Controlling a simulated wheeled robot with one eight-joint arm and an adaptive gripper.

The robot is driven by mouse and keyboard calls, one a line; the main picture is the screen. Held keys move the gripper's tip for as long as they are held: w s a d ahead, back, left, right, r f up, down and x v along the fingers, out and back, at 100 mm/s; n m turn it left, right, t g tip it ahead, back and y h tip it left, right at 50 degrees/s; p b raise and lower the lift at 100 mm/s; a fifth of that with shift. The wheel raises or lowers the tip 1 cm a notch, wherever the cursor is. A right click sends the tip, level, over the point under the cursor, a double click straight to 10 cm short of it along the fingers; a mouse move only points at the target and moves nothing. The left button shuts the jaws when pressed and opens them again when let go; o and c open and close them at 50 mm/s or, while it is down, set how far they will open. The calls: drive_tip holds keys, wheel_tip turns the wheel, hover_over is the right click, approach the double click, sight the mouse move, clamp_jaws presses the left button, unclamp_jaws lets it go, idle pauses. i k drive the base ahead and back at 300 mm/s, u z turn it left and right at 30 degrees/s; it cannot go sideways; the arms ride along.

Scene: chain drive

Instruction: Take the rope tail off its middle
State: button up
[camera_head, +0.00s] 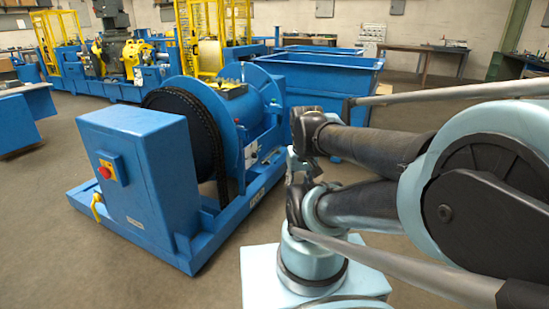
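A blue winch-like machine (143,170) stands on the floor at centre left. A dark chain or rope (184,97) lies over the rim of its round drum. A dark strand (222,185), which looks like the rope tail, hangs down the drum's near right side to about the base frame. Its lower end is hard to make out. My arm, light blue and black, fills the right side of the picture. My gripper cannot be made out in this view, so its place relative to the strand does not show.
A blue control box side with a red button (105,171) faces left, with a yellow item (97,208) below. Blue bins (325,80) stand behind the machine. A blue table (25,112) is at far left. The grey floor (60,250) in front left is clear.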

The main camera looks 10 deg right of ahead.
sight(269, 156)
drive_tip(key=i, duration=1)
drive_tip(key=u, duration=0.05)
